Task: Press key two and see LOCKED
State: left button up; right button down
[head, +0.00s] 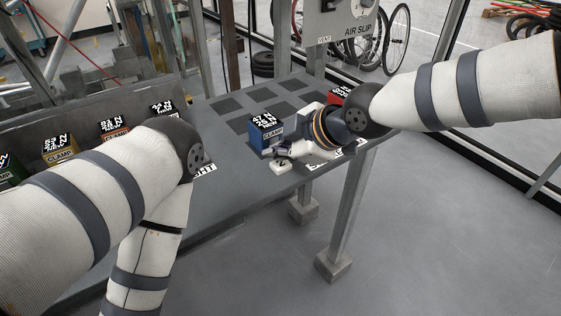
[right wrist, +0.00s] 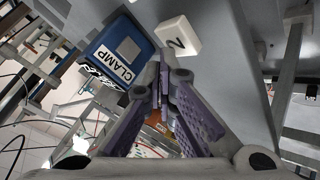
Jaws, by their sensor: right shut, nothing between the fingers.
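Key two, a small white block marked 2 (head: 281,166), sits at the front edge of the grey table (head: 224,130). It also shows in the right wrist view (right wrist: 180,36), just beyond the fingertips. My right gripper (head: 271,153) is shut and empty beside the key; I cannot tell whether it touches it. In the right wrist view its fingers (right wrist: 163,78) meet at their tips. The blue CLAMP block (head: 259,139) stands directly behind the key. No LOCKED reading is visible. My left arm shows, but its gripper is out of view.
A red block (head: 339,96) stands farther right on the table, partly hidden by my right arm. Several more CLAMP blocks, such as the orange one (head: 115,133), stand at the left. An AIR SLIP panel (head: 340,20) is at the back.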

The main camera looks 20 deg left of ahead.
aim_at(279, 166)
jog(key=shift+r, duration=0.3)
jog(key=shift+r+p, duration=0.4)
jog(key=shift+r, duration=2.1)
pick_arm(q)
jog(key=shift+w+r, duration=0.45)
jog(key=shift+r, duration=0.05)
jog(key=shift+d, duration=0.1)
